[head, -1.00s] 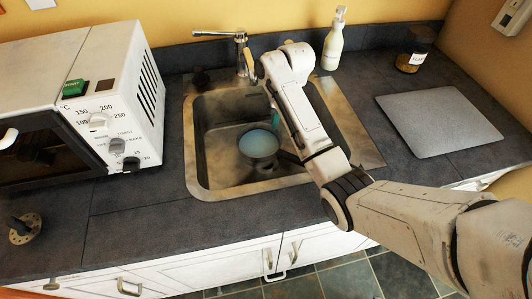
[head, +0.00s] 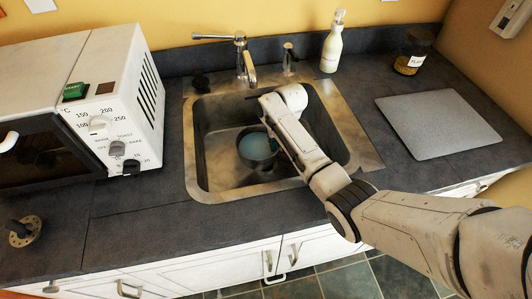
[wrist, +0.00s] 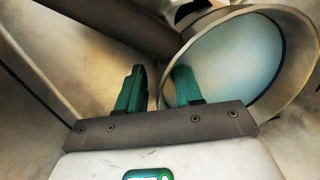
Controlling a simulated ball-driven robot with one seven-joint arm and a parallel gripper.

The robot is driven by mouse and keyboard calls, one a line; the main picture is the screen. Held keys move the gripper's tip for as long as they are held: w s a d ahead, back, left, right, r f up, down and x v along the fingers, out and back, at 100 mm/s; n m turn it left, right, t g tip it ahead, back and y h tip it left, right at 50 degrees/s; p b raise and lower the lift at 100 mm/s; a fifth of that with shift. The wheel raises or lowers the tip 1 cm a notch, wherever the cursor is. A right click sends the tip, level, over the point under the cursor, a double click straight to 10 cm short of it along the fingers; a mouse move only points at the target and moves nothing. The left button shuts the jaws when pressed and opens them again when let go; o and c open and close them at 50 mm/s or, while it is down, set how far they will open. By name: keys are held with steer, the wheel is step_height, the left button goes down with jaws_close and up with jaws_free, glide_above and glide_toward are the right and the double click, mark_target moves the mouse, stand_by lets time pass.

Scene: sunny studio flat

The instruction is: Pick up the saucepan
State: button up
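The saucepan (head: 256,150), round and dark outside with a pale blue inside, stands in the sink in the head view. In the wrist view, its bowl (wrist: 238,62) fills the upper right, and its dark handle (wrist: 110,22) runs across the upper left beyond my fingers. My gripper (wrist: 160,82) has its two green fingers apart with nothing visibly held between them. The right finger overlaps the bowl's rim in the picture; I cannot tell if it touches. In the head view, my arm hides the handle and most of the gripper.
The metal sink (head: 200,170) has walls close around the gripper. A faucet (head: 243,62) and a white soap bottle (head: 333,45) stand behind it. A white toaster oven (head: 135,75) is at left; a grey board (head: 437,125) and a jar (head: 412,55) are at right.

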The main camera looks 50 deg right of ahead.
steer(key=shift+f, duration=0.1)
jaws_close()
stand_by(0.3)
stand_by(1.0)
